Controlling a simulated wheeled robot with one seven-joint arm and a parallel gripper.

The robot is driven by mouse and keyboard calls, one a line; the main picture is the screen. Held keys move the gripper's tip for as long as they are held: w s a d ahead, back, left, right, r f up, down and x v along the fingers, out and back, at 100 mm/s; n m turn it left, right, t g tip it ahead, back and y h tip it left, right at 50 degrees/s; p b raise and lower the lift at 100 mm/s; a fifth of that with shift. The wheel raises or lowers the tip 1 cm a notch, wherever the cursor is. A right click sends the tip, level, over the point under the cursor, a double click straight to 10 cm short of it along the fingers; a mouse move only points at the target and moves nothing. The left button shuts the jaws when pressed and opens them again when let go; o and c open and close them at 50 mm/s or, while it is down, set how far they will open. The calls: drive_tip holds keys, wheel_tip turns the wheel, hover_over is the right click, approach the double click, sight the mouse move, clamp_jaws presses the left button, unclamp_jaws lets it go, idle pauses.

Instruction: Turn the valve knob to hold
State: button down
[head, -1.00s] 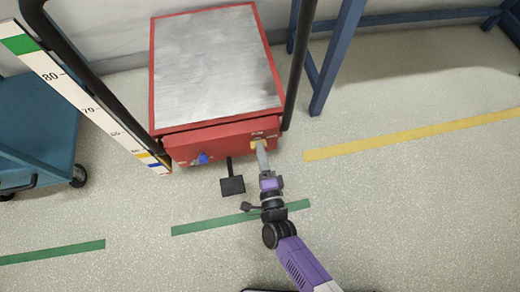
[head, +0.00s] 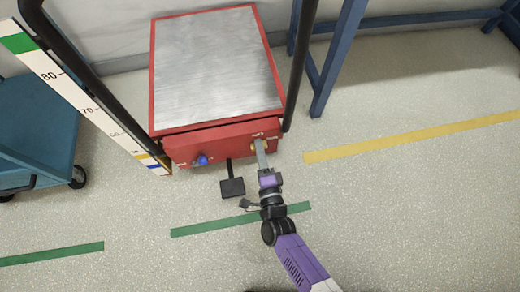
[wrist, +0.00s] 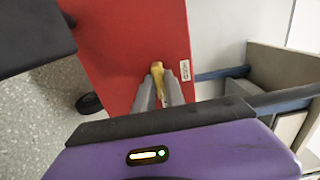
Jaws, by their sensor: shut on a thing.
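The valve knob is a yellow lever (wrist: 157,78) on the red front panel of the lift table. In the wrist view its upper part shows above my fingertips, close to a small white label whose text I cannot read for sure. My gripper (wrist: 159,90) is shut on the knob, one grey finger on each side. In the head view my gripper (head: 262,153) reaches the right part of the red panel (head: 222,150), and only a little yellow of the knob (head: 253,147) shows beside the fingers.
A blue knob (head: 202,160) sits on the panel's left part. A black pedal (head: 232,187) stands out below. A height scale (head: 85,105) stands at the left, by a blue cart (head: 38,130). A blue frame leg (head: 335,60) stands at the right. Open floor lies in front.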

drive_tip(key=shift+n+p, duration=1.25)
drive_tip(key=shift+n, duration=7.55)
drive_tip(key=c, duration=1.4)
unclamp_jaws()
drive_tip(key=p+v, duration=0.2)
drive_tip(key=v, duration=0.5)
drive_tip(key=shift+s, duration=0.4)
